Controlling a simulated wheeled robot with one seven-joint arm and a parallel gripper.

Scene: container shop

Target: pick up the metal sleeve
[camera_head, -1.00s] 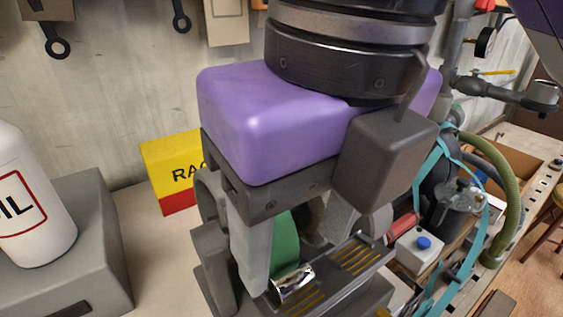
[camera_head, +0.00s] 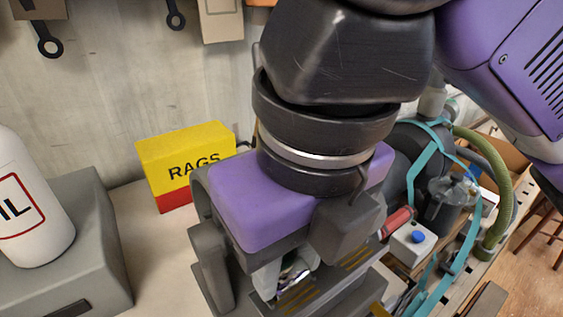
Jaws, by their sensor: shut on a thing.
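The metal sleeve (camera_head: 294,277) is a small shiny silver piece at the bottom centre, mostly hidden under my gripper. My gripper (camera_head: 283,272), with its purple body, points down over a dark grey fixture (camera_head: 208,262). Its light grey fingers are closed on the sleeve, low between the fixture's parts. The fingertips are largely hidden, so I cannot tell whether the sleeve still touches the fixture.
A yellow and red RAGS box (camera_head: 188,165) stands behind the fixture. A white oil bottle (camera_head: 28,205) stands on a grey block (camera_head: 88,245) at left. A red cylinder (camera_head: 397,222), a white box with a blue knob (camera_head: 412,244) and teal straps (camera_head: 425,170) crowd the right.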

